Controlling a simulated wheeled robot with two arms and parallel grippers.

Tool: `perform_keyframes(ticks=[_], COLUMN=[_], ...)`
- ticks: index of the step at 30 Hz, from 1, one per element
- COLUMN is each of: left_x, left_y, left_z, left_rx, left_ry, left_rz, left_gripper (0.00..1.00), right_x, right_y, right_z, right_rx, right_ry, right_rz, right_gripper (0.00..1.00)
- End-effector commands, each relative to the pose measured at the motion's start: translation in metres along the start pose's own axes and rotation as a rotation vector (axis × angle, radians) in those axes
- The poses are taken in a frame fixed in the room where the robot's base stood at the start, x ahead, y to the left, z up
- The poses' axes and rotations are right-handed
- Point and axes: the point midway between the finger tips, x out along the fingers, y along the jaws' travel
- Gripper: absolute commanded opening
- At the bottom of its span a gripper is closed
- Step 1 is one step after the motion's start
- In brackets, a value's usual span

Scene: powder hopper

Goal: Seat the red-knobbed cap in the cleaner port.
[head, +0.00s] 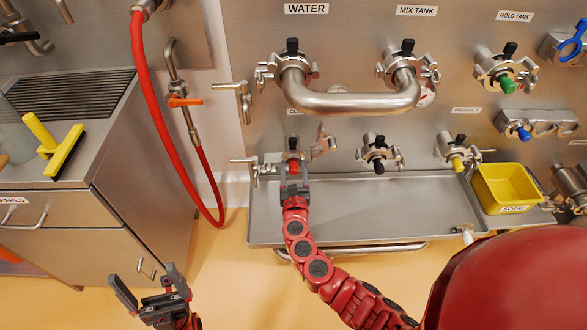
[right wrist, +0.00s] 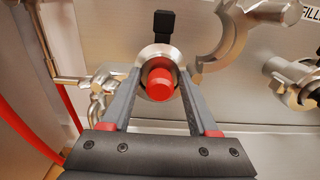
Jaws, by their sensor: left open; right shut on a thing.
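The red-knobbed cap (head: 293,168) is at the cleaner port (head: 292,155), the lower left port on the steel panel. My right gripper (head: 294,180) is shut on the cap. In the right wrist view, the red knob (right wrist: 160,82) sits between the fingers, in front of a round metal rim (right wrist: 158,54). Whether the cap lies flush on the port is hidden. The port's clamp hangs open, one jaw (right wrist: 222,38) swung out to the upper right, also visible in the head view (head: 322,143). My left gripper (head: 148,283) is open and empty, low by the cabinet.
A steel drip tray (head: 350,222) runs below the ports, with a yellow scrap bin (head: 506,187) at its right. A bent pipe (head: 350,102) joins the WATER and MIX TANK ports. A red hose (head: 150,95) hangs left of the panel. Other capped ports lie to the right.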

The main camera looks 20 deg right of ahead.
Motion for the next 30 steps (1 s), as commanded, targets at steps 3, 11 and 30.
perform_keyframes(ticks=[3,11,30], left_x=[-0.0018,-0.0014,-0.0082], left_y=[0.0001,0.0001,0.0004], left_z=[0.0002,0.0003,0.0014], left_rx=[0.000,0.000,0.000], left_ry=[0.000,0.000,0.000], left_rz=[0.000,0.000,0.000], left_gripper=[0.98,0.98,0.98], right_x=[0.0001,0.0000,-0.0002], right_y=[0.0004,0.0006,0.0008], right_z=[-0.0014,-0.0010,-0.0104], right_rx=[0.000,0.000,0.001], right_ry=[-0.001,-0.001,-0.001], right_rz=[0.001,0.001,0.001], right_gripper=[0.00,0.00,0.62])
